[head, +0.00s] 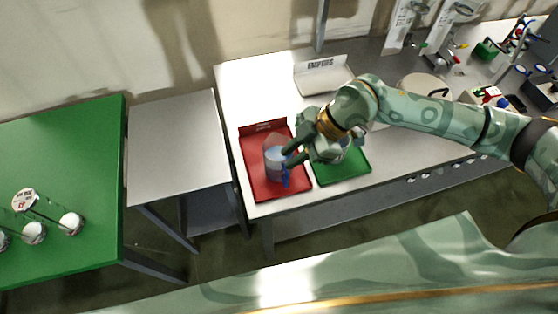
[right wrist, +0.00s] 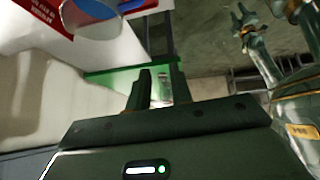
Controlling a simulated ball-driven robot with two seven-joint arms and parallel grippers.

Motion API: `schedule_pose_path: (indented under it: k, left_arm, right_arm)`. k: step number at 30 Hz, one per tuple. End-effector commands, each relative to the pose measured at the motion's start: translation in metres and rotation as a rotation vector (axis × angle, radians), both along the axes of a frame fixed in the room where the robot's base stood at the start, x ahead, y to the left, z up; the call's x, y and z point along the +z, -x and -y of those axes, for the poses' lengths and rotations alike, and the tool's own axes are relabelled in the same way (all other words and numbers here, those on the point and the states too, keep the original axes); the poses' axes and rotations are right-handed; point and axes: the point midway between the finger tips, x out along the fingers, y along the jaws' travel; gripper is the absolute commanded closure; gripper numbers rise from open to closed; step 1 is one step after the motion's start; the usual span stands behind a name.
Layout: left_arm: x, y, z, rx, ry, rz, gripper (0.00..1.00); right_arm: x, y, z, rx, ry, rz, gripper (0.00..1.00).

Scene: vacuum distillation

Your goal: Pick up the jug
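The jug (head: 275,163), clear with blue contents and a blue handle, stands upright on the red tray (head: 254,177). My right gripper (head: 291,153) is at the jug's right side near its handle. In the right wrist view its two fingers (right wrist: 160,88) are apart with nothing between them. The jug, cut off by the top edge, shows there up and to the left of the fingers (right wrist: 95,12). Whether the gripper touches the jug, I cannot tell. My left gripper is outside the head view; green parts at the wrist view's upper right look like my own, unclear.
A green tray (head: 357,178) lies right of the red one, partly under my right arm. A white "EMPTIES" tray (head: 325,82) is behind. Several glass vessels stand on the green table (head: 75,150) at left. The grey table (head: 175,140) between is bare.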

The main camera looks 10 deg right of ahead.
Motion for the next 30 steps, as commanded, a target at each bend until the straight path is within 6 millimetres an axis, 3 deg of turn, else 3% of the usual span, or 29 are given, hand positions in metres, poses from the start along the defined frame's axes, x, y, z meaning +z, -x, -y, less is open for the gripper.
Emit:
schedule_pose_path:
  k: [1,3,6,18,25,30]
  left_arm:
    - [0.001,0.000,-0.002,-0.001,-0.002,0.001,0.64]
    - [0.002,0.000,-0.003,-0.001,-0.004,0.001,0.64]
    - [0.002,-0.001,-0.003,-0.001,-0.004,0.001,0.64]
    - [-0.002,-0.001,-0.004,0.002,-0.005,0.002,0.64]
    - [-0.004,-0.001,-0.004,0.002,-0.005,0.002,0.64]
    - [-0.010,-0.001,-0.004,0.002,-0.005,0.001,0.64]
  right_arm:
    - [-0.003,-0.005,0.022,-0.049,0.093,-0.029,0.78]
    - [-0.009,-0.008,0.045,-0.112,0.189,-0.067,0.78]
    - [-0.019,-0.010,0.058,-0.161,0.250,-0.091,0.78]
    - [-0.101,-0.014,0.025,-0.164,0.255,-0.094,0.78]
    - [-0.119,-0.015,0.017,-0.164,0.253,-0.093,0.78]
    - [-0.147,-0.017,0.006,-0.164,0.252,-0.093,0.78]
